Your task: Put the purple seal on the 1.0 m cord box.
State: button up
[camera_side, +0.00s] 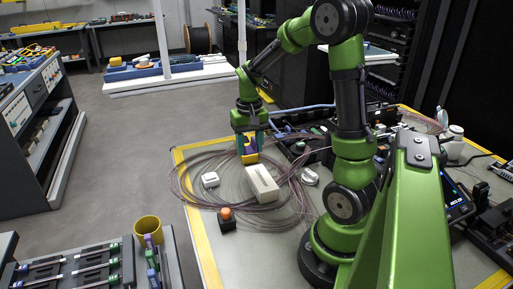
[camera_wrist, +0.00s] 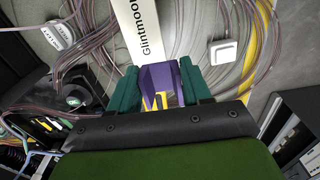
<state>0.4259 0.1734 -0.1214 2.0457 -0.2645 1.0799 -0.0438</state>
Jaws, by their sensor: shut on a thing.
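My gripper (camera_wrist: 160,88) is shut on a purple piece with yellow on it, which I take for the purple seal (camera_wrist: 158,74). In the side view my gripper (camera_side: 250,139) points down over the table, and the seal (camera_side: 249,158) shows between its fingers as yellow and purple. A long pale box (camera_side: 262,185) lies just in front of it. In the wrist view this box (camera_wrist: 138,28) reads "Glintmoor" and lies beyond the seal. No cord length is legible, so I cannot tell whether it is the 1.0 m cord box. Contact between seal and box cannot be judged.
Loose clear tubing or cable coils (camera_side: 196,168) surround the box. Small white cases (camera_side: 210,180) (camera_side: 311,177) lie on either side. A black block with an orange button (camera_side: 226,216) stands in front. A yellow cup (camera_side: 148,226) is at the lower left. Dark equipment stands behind at right.

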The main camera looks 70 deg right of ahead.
send_over(263, 180)
notch_tip(263, 180, down, 7)
jog(key=shift+f, duration=0.1)
dwell(0.3)
jog(key=o, duration=1.1)
jog(key=shift+f, duration=0.1)
jog(key=shift+c, duration=0.2)
notch_tip(263, 180, up, 12)
jog(key=a+r+n+t+y, duration=0.1)
jog(key=a+r+n+t, duration=0.1)
jog(key=a, duration=0.7)
jog(key=s+a+r+n+t+y, duration=0.1)
jog(key=a+r+n+t, duration=0.2)
jog(key=a, duration=0.7)
notch_tip(263, 180, up, 3)
jog(key=shift+s+a+f+t, duration=0.15)
jog(key=shift+a+t, duration=0.15)
jog(key=shift+t, duration=0.8)
